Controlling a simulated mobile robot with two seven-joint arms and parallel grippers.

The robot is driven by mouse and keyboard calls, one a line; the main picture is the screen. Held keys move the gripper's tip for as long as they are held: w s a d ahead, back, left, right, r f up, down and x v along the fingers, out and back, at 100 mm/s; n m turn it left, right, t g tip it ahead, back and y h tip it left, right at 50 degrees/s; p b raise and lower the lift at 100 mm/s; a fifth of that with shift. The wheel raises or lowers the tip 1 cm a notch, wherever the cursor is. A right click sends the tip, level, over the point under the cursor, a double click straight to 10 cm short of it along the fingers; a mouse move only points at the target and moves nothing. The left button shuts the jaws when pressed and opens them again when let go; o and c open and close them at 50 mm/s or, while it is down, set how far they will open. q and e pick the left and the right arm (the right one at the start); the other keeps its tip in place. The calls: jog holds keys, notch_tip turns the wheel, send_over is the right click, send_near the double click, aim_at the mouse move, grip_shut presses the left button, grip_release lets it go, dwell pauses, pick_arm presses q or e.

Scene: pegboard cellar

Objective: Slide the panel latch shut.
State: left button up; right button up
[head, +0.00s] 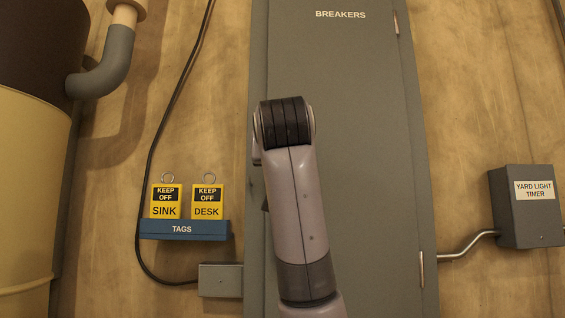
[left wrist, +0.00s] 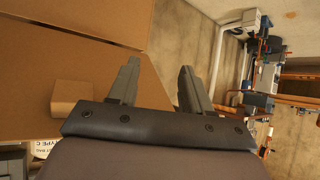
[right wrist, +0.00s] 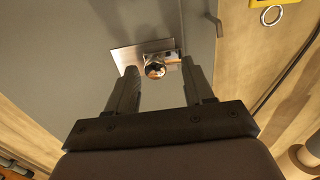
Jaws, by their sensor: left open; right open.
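The tall grey breaker panel (head: 360,90) stands in the middle of the head view, its door marked BREAKERS. My arm covers its lower middle there, and the latch is hidden. In the right wrist view the latch shows as a shiny metal plate (right wrist: 126,57) on the grey panel, with a round shiny knob (right wrist: 155,70) at its lower right part. My right gripper (right wrist: 159,65) is open, with the knob showing between its fingertips; I cannot tell if they touch it. My left gripper (left wrist: 158,64) is open and empty, away from the panel.
Left of the panel a blue TAGS holder (head: 184,230) carries two yellow KEEP OFF tags, with a black cable beside it. A grey timer box (head: 526,207) is at the right. Cardboard boxes (left wrist: 70,45) stand near my left gripper.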

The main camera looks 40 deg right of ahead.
jog(key=b+v, duration=0.1)
jog(key=v, duration=0.5)
dwell(0.5)
